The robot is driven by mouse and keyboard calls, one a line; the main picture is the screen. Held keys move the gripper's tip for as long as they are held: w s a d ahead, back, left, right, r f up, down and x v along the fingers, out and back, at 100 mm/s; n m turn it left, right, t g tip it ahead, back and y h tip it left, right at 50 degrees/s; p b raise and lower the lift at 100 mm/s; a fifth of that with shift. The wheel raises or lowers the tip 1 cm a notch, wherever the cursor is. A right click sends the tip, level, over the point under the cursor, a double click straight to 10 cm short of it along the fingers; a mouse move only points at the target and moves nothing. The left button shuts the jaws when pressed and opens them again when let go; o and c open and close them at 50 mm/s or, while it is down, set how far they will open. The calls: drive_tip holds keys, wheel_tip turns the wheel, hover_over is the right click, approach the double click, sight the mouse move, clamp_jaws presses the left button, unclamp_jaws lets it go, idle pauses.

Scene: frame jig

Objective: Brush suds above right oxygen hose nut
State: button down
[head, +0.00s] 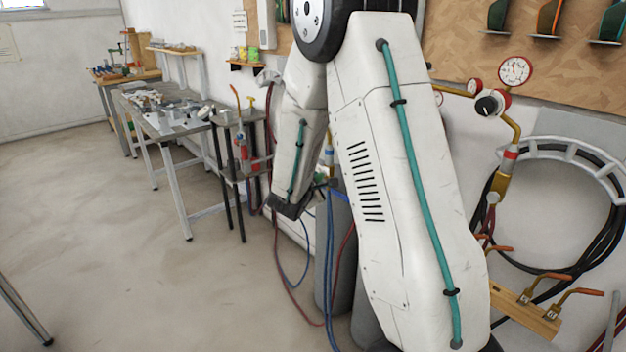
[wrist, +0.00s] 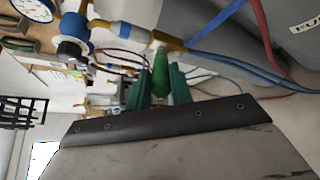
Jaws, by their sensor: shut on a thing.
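My gripper (wrist: 160,88) shows in the wrist view with its two green fingers shut on a green handle, which looks like the brush (wrist: 160,74). The brush's pale tip lies at a brass hose nut (wrist: 173,43); I cannot tell whether it touches. Blue hoses (wrist: 225,66) run right from this nut, and a blue and white fitting (wrist: 122,35) sits to its left. I cannot tell if this is the right oxygen nut. No suds can be made out. In the head view my arm hides most of the gripper and work area.
Grey cylinders (head: 333,255) stand behind my arm, with blue and red hoses hanging beside them. A gauge (head: 515,70) and coiled dark hoses (head: 600,235) are on the right wall. A metal worktable (head: 165,115) stands at left.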

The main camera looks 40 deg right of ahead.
drive_tip(key=s, duration=0.2)
drive_tip(key=shift+s+d, duration=0.1)
drive_tip(key=shift+s, duration=0.25)
drive_tip(key=shift+w, duration=0.1)
drive_tip(key=shift+w, duration=3)
drive_tip(key=s, duration=0.6)
drive_tip(key=shift+r, duration=0.4)
